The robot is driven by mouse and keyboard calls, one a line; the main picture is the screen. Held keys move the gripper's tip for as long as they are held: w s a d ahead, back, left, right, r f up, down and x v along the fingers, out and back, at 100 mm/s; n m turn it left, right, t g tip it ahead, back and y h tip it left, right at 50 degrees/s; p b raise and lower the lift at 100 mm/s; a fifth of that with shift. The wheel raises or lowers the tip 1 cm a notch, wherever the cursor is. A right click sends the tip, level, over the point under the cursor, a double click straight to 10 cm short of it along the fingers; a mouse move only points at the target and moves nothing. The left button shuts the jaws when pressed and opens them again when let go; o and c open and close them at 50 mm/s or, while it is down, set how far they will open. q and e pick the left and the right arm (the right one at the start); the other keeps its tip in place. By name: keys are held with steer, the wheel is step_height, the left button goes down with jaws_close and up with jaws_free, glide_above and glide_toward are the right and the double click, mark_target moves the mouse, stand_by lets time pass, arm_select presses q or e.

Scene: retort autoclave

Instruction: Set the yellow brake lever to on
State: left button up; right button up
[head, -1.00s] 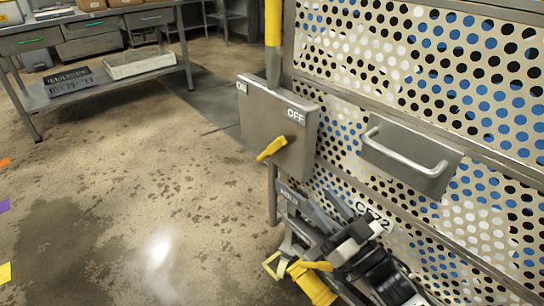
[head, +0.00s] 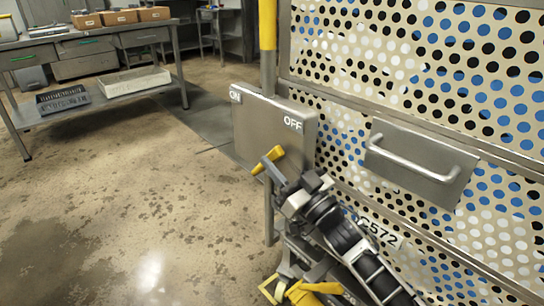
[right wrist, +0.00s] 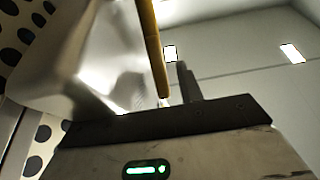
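The yellow brake lever (head: 267,161) sits on the front of a grey metal box (head: 262,130) marked ON at its left and OFF at its right. In the right wrist view the lever (right wrist: 153,50) runs down toward the palm, just left of one dark finger (right wrist: 187,82). The other finger is not clear there, so grip on the lever cannot be told. My left gripper is not in view.
A perforated panel (head: 420,70) with a handle plate (head: 415,165) stands close right of the box. A yellow and grey post (head: 268,30) rises behind the box. A yellow fitting (head: 305,292) is low beneath my right arm. Open floor (head: 120,190) lies left; a workbench (head: 95,40) stands behind.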

steer(key=shift+x, duration=1.05)
steer(key=shift+w+a, duration=0.2)
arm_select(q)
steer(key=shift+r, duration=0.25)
arm_select(e)
steer(key=shift+r, duration=0.1)
